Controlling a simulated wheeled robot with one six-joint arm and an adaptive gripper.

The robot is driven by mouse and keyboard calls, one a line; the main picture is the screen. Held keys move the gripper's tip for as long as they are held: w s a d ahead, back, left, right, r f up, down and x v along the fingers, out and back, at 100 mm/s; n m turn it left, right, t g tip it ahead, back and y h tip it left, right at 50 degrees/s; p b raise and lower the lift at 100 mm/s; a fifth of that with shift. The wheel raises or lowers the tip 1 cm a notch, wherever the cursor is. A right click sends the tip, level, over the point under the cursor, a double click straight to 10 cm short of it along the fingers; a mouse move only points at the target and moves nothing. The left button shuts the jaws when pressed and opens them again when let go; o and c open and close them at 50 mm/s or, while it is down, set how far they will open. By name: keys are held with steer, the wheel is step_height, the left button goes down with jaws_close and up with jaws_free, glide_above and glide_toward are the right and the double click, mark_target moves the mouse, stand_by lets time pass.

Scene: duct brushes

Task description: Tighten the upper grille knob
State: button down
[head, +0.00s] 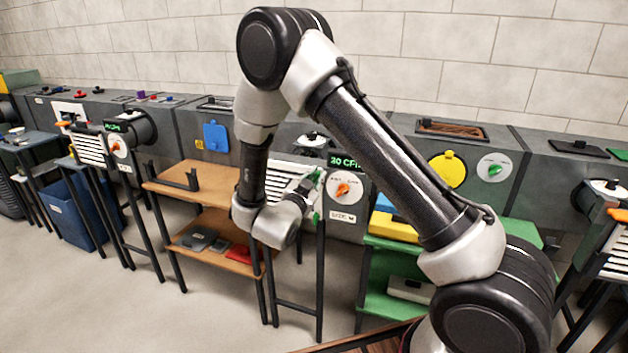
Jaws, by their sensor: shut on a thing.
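My gripper (312,194) is at the right end of a white slatted grille (289,164) on the grey duct, just left of an orange dial. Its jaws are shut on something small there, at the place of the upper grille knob. The fingers and wrist cover the knob, so its shape and how far it is turned cannot be seen. Small green parts show at the fingertips. The lower part of the grille is hidden behind my arm.
A green display (345,162) and an orange dial (342,189) sit close right of my gripper. A wooden shelf unit (205,185) stands to the left, and a green shelf unit (375,290) to the right. Bare floor (130,315) lies at the front left.

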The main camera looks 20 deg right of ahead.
steer(key=m, duration=0.7)
steer(key=shift+s+d+f, duration=0.1)
steer(key=m, duration=0.4)
steer(key=shift+f, duration=0.1)
steer(key=m, duration=0.4)
steer(key=shift+f, duration=0.1)
steer(key=m, duration=0.7)
steer(key=shift+f+m, duration=0.15)
steer(key=shift+m, duration=0.25)
steer(key=m, duration=0.4)
steer(key=shift+m, duration=1.8)
steer(key=shift+f, duration=0.1)
